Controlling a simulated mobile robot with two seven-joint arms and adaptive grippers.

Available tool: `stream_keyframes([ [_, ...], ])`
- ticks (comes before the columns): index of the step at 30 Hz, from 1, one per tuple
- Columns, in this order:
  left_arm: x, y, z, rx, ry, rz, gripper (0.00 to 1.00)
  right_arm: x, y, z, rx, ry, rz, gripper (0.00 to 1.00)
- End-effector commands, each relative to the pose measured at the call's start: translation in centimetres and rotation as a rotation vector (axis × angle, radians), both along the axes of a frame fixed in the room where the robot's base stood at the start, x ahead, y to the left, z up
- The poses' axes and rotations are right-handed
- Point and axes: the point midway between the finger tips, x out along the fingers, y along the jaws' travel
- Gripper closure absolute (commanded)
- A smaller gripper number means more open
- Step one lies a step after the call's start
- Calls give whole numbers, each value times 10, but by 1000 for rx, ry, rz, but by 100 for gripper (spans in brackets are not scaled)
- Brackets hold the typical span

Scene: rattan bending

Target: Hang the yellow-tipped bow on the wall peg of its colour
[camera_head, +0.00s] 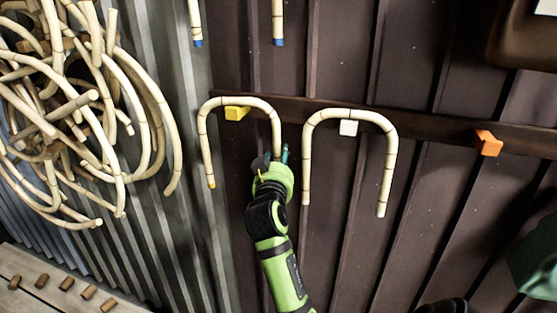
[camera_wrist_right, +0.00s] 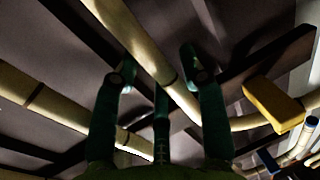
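The yellow-tipped bow (camera_head: 204,140) is a pale U-shaped rattan piece with legs down and a yellow end on its left leg. Its arch lies over the yellow peg (camera_head: 237,113) on the wall rail and appears to rest on it. The peg also shows in the right wrist view (camera_wrist_right: 273,104), beside the arch. My right gripper (camera_head: 274,157) is at the lower end of the bow's right leg and hides its tip. In the wrist view its fingers (camera_wrist_right: 160,62) stand apart on either side of the rattan (camera_wrist_right: 143,40), with a gap visible. My left gripper is not in view.
A white-tipped bow (camera_head: 307,150) hangs at the white peg (camera_head: 348,127), close to the right of my gripper. The orange peg (camera_head: 488,142) is bare. Two blue-tipped ends (camera_head: 278,20) hang above. Tangled rattan (camera_head: 130,90) fills the left side.

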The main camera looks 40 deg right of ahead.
Motion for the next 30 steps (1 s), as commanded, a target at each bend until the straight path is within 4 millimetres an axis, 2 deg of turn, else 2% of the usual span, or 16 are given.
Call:
stream_keyframes([
  [11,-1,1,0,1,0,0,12,-2,3,-1,0,1,1,44],
  [24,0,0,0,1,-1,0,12,-42,52,-1,2,1,2,44],
  [30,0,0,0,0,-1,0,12,-48,58,0,0,0,0,44],
])
